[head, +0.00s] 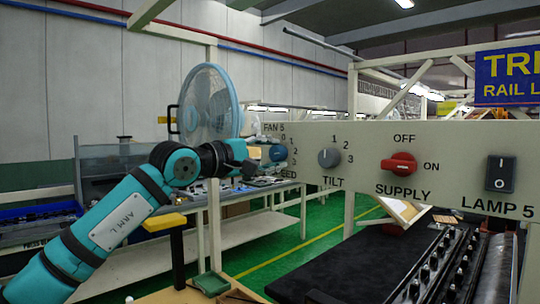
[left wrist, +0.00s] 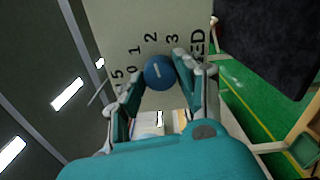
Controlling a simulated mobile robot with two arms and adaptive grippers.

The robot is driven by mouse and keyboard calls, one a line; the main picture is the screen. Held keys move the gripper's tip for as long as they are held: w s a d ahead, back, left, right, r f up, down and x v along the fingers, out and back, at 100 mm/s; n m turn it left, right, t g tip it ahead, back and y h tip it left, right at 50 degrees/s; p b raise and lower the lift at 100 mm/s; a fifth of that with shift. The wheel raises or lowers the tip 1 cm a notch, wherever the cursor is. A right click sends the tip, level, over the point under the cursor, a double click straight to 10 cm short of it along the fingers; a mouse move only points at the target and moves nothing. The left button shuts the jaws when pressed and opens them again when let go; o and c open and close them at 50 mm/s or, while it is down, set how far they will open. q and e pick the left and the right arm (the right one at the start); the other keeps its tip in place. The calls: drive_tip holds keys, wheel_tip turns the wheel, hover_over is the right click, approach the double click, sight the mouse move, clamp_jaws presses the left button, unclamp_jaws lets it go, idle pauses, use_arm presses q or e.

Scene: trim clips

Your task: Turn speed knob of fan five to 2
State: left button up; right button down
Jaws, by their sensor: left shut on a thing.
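The blue speed knob (head: 278,153) of fan five sits at the left end of the beige panel (head: 360,139), among the marks 0, 1, 2 and 3. My left gripper (head: 246,163) reaches it from the left. In the left wrist view the knob (left wrist: 159,73) lies between the two fingers of my left gripper (left wrist: 160,80), which is shut on it. The knob has a short white mark; I cannot tell exactly which number it points to. A teal fan (head: 208,103) stands behind the arm. My right gripper is not in view.
The same panel carries a grey tilt knob (head: 329,158), a red supply switch (head: 398,163) and a black lamp switch (head: 500,173). Below it is a dark mat (head: 370,262) with a black rail of clips (head: 435,270). A workbench (head: 150,262) stands behind my left arm.

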use_arm(q)
drive_tip(key=shift+f, duration=0.1)
drive_tip(key=o, duration=1.2)
drive_tip(key=shift+c, duration=0.2)
drive_tip(key=v, duration=1.2)
